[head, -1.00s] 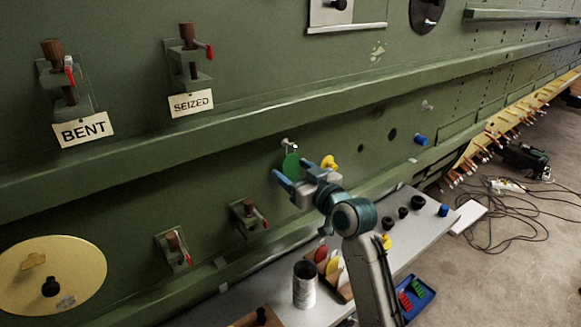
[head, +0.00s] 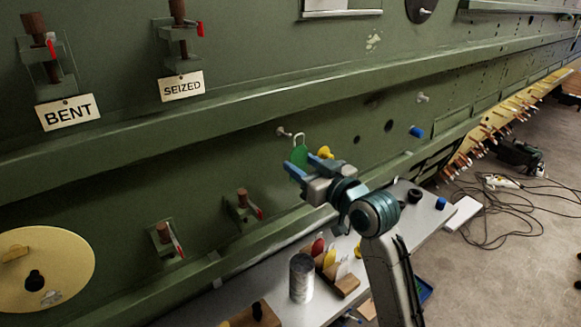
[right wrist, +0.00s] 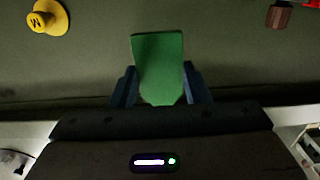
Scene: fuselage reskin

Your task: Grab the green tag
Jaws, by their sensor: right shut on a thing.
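The green tag (head: 300,154) is at my right gripper (head: 304,165), in front of the green fuselage panel, with a pale loop at its top. In the right wrist view the green tag (right wrist: 158,66) stands between the two blue fingers of my right gripper (right wrist: 160,88), which is shut on its lower part. The peg (head: 284,132) on the panel is bare and sits a little left of the tag's loop, apart from it. My left gripper is not in view.
A yellow knob (head: 325,152) is on the panel just right of the tag; it also shows in the wrist view (right wrist: 47,17). Below, a bench (head: 330,312) bears a can (head: 301,278) and a wooden rack (head: 345,284) with coloured tags. Clamps, labelled BENT (head: 68,114) and SEIZED (head: 181,87), are at left.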

